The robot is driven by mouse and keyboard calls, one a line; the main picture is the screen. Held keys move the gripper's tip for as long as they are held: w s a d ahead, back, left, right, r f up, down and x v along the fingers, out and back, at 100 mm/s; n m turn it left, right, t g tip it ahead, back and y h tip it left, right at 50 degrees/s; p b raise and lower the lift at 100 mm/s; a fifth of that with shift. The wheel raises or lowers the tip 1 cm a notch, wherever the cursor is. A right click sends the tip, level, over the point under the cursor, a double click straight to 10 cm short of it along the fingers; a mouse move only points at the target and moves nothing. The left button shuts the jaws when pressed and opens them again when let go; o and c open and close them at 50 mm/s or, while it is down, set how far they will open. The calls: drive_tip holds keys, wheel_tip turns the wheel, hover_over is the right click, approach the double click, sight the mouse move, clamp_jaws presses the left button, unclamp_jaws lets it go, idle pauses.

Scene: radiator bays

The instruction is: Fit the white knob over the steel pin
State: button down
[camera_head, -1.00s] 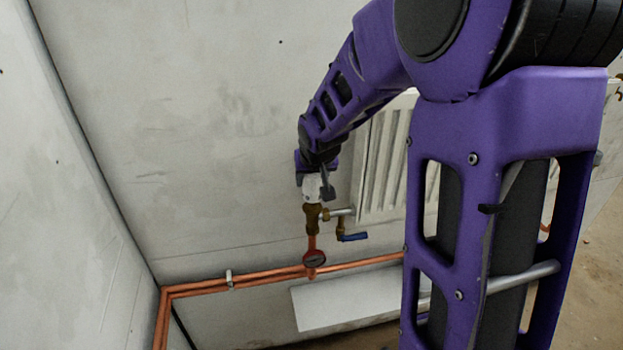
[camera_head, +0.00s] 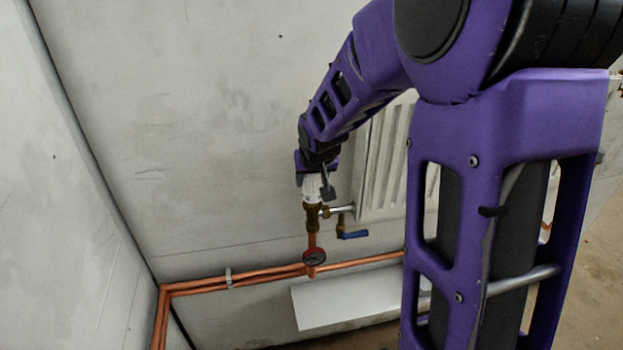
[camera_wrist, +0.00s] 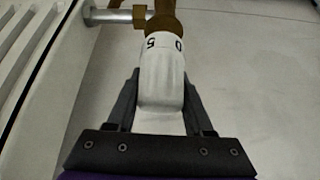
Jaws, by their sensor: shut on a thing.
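The white knob (camera_wrist: 163,76) is between the two dark fingers of my gripper (camera_wrist: 162,105) in the wrist view, and the gripper is shut on it. Black marks, a 5 and a 0, show on its far rim. The knob's far end meets the brass valve body (camera_wrist: 163,22), in line with it. In the head view the white knob (camera_head: 313,187) sits right above the brass valve (camera_head: 312,214), below my gripper (camera_head: 318,183). The steel pin is hidden, so I cannot tell how far the knob covers it.
The white radiator (camera_head: 385,165) stands right of the valve, joined by a steel pipe (camera_wrist: 110,16). Copper pipes (camera_head: 200,287) run along the wall. Wall space left of the valve is clear.

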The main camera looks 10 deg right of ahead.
drive_tip(key=shift+f, duration=0.9)
idle(0.9)
unclamp_jaws()
idle(0.5)
drive_tip(key=shift+r, duration=0.1)
drive_tip(key=shift+r+p, duration=3.5)
drive_tip(key=shift+r, duration=0.75)
